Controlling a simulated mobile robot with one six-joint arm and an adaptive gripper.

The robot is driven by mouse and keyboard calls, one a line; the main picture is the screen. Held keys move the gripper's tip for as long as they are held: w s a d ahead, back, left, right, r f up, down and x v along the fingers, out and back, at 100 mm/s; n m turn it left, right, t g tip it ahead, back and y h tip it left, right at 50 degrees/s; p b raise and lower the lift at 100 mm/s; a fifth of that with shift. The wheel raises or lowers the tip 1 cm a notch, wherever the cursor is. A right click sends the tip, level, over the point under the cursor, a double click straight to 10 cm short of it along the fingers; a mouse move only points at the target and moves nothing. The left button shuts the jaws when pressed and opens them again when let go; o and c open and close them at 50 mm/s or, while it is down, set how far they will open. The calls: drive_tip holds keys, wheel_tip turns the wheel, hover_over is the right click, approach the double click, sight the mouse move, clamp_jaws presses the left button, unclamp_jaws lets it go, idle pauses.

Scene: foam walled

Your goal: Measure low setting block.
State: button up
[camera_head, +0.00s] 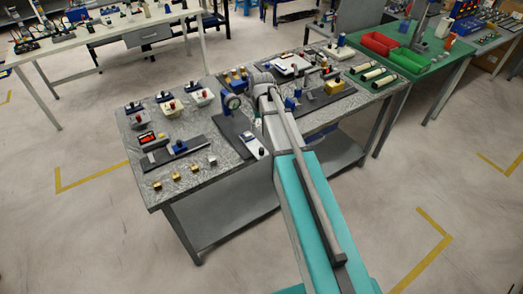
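Several small blocks stand in a row at the near left of the grey speckled table (208,190). Brass-coloured blocks (175,177) lead up to a grey block (212,160). I cannot tell which is the low setting block. A round dial gauge (233,102) stands near the middle, close to my wrist. A dark plate (232,128) lies below it, with a light-grey and blue instrument (254,144) at its near end. My arm reaches over the table's middle. My gripper (257,82) is too small and too covered by the arm to show its fingers or any held thing.
A blue-and-grey tool (180,147) lies on a dark mat at left, beside a red-lit display (147,138). Red (379,43) and green (406,60) trays stand on the green table at right.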

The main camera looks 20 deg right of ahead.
sight(261, 149)
drive_tip(key=shift+f, duration=0.15)
wheel_tip(261, 149, down, 13)
drive_tip(key=b, duration=1.3)
drive_tip(key=shift+f, duration=0.2)
drive_tip(key=shift+b, duration=0.3)
